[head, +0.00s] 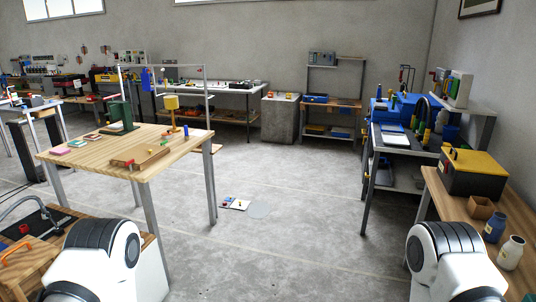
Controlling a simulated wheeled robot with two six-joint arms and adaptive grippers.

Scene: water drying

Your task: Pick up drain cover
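A flat grey square (260,210) lies on the concrete floor in the middle of the head view. It may be the drain cover, but it is too small to tell. A pale flat piece (235,203) with small red and yellow spots lies just to its left. White and black links of my two arms show at the bottom left and bottom right. Neither of my grippers is in view, so whether they are open or shut does not show.
A wooden table (100,160) stands at left with small items on it. A wooden bench (465,215) at right holds a black and yellow toolbox (473,173), and a blue jar (495,226) and a white jar (510,252). The floor between them is mostly clear.

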